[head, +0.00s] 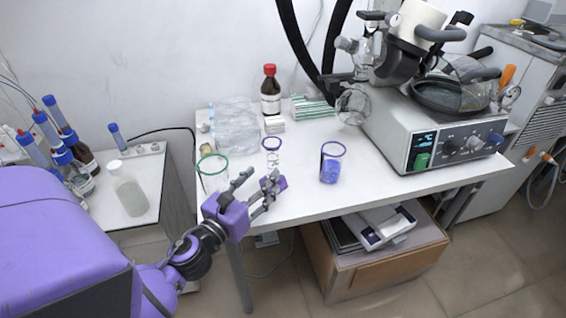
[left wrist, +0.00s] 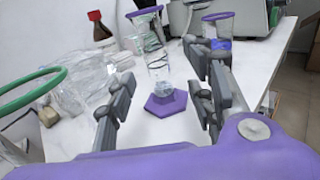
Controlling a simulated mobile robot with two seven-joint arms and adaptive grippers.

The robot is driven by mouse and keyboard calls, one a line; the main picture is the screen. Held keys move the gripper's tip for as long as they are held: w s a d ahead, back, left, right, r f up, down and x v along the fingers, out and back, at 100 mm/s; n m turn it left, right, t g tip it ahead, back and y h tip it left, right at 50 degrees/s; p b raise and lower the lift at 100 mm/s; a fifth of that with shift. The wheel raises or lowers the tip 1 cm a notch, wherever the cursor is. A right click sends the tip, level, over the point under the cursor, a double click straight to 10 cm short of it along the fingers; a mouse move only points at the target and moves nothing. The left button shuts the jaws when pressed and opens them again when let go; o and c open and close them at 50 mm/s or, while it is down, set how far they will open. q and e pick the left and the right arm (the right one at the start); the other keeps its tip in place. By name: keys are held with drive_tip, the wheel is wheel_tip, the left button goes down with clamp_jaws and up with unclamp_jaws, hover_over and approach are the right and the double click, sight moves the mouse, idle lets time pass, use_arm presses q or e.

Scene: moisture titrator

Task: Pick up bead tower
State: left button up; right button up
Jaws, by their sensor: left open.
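A tall clear glass cylinder (head: 272,158) with a purple rim and a purple hexagonal foot stands upright on the white table; it also shows in the left wrist view (left wrist: 158,66). A glass beaker of blue beads (head: 331,165), also purple-rimmed, stands to its right and shows in the left wrist view (left wrist: 218,44). Which of the two is the bead tower I cannot tell for certain. My left gripper (head: 262,178) is open and empty at the front of the table. Its fingers point at the cylinder, which stands beyond and between them in the left wrist view.
A green-rimmed glass (head: 212,174) stands close left of the gripper. Behind are a crumpled clear bag (head: 237,125) and a red-capped brown bottle (head: 270,92). A rotary evaporator (head: 435,115) fills the right side. The table front right of the bead beaker is clear.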

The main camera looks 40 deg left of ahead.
sight(269, 167)
use_arm(q)
drive_tip(key=shift+w+a+r, duration=0.1)
drive_tip(key=shift+w+a, duration=0.05)
drive_tip(key=shift+w, duration=1.1)
drive_tip(key=w, duration=0.2)
drive_tip(key=w+a, duration=0.1)
drive_tip(key=w, duration=0.1)
drive_tip(key=shift+w+p, duration=0.35)
drive_tip(key=shift+w, duration=0.05)
use_arm(e)
drive_tip(key=s, duration=0.2)
drive_tip(key=shift+s+d+f+g, duration=0.25)
drive_tip(key=shift+s+d+g, duration=0.05)
drive_tip(key=shift+d, duration=0.05)
use_arm(q)
drive_tip(key=shift+c, duration=0.5)
clamp_jaws()
use_arm(e)
drive_tip(key=shift+s, duration=0.15)
use_arm(q)
drive_tip(key=shift+d, duration=0.1)
